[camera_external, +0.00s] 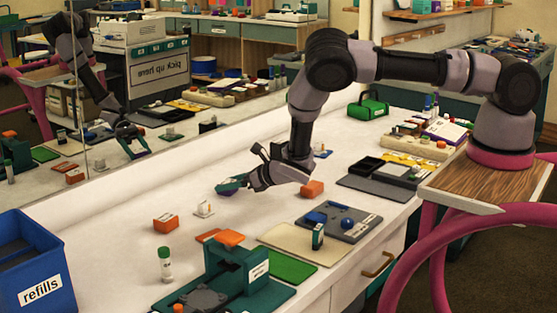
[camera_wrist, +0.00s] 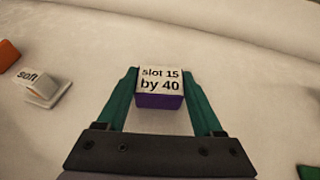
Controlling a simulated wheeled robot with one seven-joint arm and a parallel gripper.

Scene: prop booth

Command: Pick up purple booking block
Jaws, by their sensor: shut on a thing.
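The purple booking block (camera_wrist: 160,101) has a white top printed "slot 15 by 40". In the wrist view it sits between the two teal fingers of my gripper (camera_wrist: 160,78), which is shut on its left and right sides. In the external view my gripper (camera_external: 232,184) is low over the white counter, left of an orange block. The block is mostly hidden by the fingers there, and I cannot tell whether it touches the counter.
A small white holder (camera_wrist: 45,92) marked "soft" stands left of the block. Orange blocks stand nearby, one (camera_external: 312,189) right of my gripper and one (camera_external: 165,222) nearer the front. A teal device (camera_external: 235,265) and blue "refills" bin (camera_external: 45,270) are in front. A mirror lines the back.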

